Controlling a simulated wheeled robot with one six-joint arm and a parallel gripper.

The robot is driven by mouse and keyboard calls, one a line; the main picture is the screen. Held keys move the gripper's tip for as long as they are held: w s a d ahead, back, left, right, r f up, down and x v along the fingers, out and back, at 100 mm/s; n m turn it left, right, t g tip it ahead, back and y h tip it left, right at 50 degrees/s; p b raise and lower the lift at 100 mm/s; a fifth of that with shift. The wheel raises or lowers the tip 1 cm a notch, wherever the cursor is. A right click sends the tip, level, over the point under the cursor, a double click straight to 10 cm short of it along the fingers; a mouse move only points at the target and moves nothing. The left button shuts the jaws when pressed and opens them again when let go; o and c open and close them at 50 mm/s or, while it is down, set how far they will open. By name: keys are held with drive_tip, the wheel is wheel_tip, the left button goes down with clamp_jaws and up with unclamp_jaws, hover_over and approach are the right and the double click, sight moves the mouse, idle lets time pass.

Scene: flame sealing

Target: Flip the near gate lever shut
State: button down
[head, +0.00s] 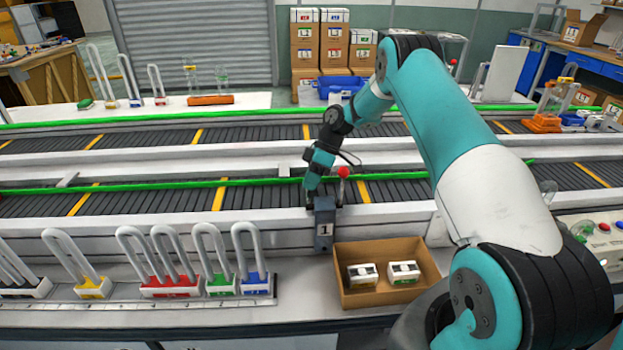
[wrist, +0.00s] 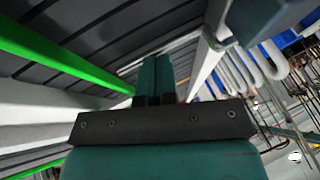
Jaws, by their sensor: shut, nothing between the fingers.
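The near gate lever has a red knob (head: 343,171) on a short stem, standing up just behind a grey box marked 1 (head: 325,232) at the near conveyor's front edge. My gripper (head: 309,203) points down just left of the lever, close to the box's top; I cannot tell whether it touches either. In the wrist view my gripper's two teal fingers (wrist: 154,72) are pressed together with nothing between them. The red knob does not show in the wrist view.
A green rail (head: 130,189) runs along the near conveyor (head: 255,197). White U-shaped tubes in coloured holders (head: 172,287) stand on the front bench. An open cardboard box (head: 385,292) with two small packs sits right of the grey box.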

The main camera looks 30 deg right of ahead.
drive_tip(key=shift+s+f+b, duration=0.1)
drive_tip(key=shift+f+b, duration=0.3)
drive_tip(key=shift+f, duration=0.2)
drive_tip(key=p+v, duration=1.7)
drive_tip(key=v, duration=0.1)
drive_tip(key=shift+a+r, duration=0.15)
drive_tip(key=shift+a, duration=0.1)
drive_tip(key=shift+d+p, duration=0.1)
drive_tip(key=shift+p, duration=0.5)
